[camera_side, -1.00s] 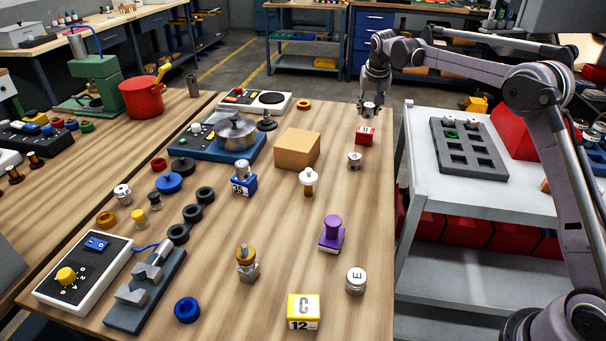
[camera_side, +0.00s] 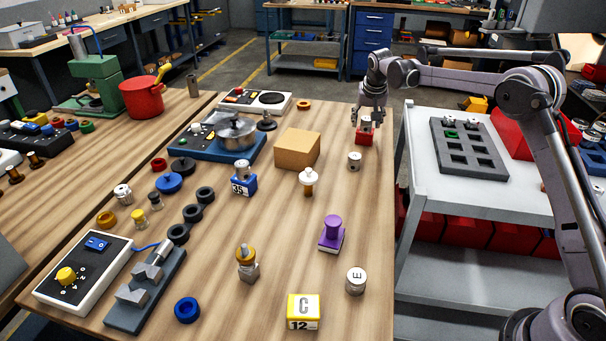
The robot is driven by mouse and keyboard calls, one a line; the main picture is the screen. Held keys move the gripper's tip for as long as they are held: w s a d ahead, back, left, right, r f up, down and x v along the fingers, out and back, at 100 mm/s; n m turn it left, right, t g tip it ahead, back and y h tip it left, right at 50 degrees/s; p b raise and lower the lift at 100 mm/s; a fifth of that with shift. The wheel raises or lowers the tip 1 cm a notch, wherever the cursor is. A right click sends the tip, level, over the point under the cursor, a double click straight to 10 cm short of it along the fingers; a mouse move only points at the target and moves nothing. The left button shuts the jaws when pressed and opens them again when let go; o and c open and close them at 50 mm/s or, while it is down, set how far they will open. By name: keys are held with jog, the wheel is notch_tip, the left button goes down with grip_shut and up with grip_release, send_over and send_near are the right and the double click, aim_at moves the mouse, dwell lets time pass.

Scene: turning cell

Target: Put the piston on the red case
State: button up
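The red case (camera_side: 364,138) stands near the far right edge of the wooden table. A small grey metal part (camera_side: 366,123), which looks like the piston, sits upright on top of the case, partly hidden by my gripper. My gripper (camera_side: 367,121) points down right over the case, with its fingers spread to either side of the part. The fingers look apart from it, though the view is small.
A similar metal cylinder (camera_side: 354,161) stands just in front of the red case. A cardboard box (camera_side: 297,149) is to the left. The grey cart (camera_side: 425,170) with a slotted tray (camera_side: 437,150) is to the right. Several parts stand nearer on the table.

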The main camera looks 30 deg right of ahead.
jog(key=shift+r, duration=0.1)
jog(key=v, duration=1.1)
jog(key=s+a+r+n+t, duration=0.1)
jog(key=s+a+r, duration=0.1)
jog(key=s+a, duration=0.15)
jog(key=s+a+r+n, duration=0.1)
jog(key=s+a+r, duration=0.15)
jog(key=s, duration=0.25)
jog(key=s+a+f+n+t+y, duration=0.1)
jog(key=s+a+f, duration=0.2)
jog(key=s, duration=0.5)
jog(key=s+a+f+n, duration=0.2)
jog(key=s+f, duration=0.1)
jog(key=s, duration=0.6)
jog(key=s+a+f+n+t+y, duration=0.1)
jog(key=s+a+f+n, duration=0.1)
jog(key=s, duration=0.6)
jog(key=shift+s+a+f+t+y, duration=0.15)
jog(key=shift+a+f+t+y, duration=0.15)
jog(key=shift+a+f, duration=0.65)
